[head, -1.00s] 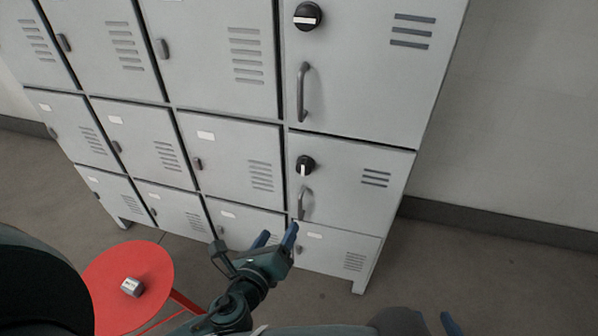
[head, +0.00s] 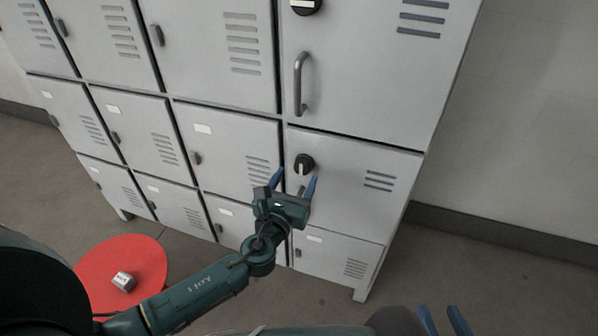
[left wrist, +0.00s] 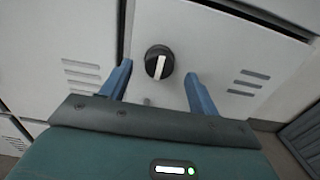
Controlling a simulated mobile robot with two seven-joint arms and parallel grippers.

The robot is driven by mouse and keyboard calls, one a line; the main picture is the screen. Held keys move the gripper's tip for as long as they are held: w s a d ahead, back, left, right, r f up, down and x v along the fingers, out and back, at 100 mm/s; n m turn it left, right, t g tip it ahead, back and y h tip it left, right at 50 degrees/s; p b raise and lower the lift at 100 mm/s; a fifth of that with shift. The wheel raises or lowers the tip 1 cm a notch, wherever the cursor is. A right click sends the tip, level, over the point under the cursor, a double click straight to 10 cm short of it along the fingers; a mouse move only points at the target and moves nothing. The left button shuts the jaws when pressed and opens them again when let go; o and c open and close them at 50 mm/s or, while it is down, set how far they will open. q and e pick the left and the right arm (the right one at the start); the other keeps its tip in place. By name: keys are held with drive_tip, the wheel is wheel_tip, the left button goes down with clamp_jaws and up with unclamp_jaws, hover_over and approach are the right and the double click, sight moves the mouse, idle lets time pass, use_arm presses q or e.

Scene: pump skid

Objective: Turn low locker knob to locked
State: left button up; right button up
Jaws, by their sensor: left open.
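The low locker knob (head: 304,164) is a round black knob with a white bar, on the lower right locker door (head: 345,190). In the left wrist view the knob (left wrist: 160,62) shows its white bar close to upright, slightly tilted. My left gripper (head: 295,180) is open, its blue fingers pointing at the door just below the knob. In the left wrist view the left gripper (left wrist: 162,85) has one finger on either side of the knob, apart from it. My right gripper (head: 444,318) shows at the bottom edge, its two fingers apart and empty.
A door handle below the low knob is mostly hidden by my left gripper. The upper door has a grey handle (head: 300,84) and another black knob (head: 305,5). A red round stool (head: 150,262) with a small grey block (head: 124,282) stands at lower left.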

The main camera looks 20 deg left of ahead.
sight(301, 169)
use_arm(q)
drive_tip(key=shift+w, duration=1.5)
drive_tip(key=c, duration=1)
drive_tip(key=shift+o, duration=0.2)
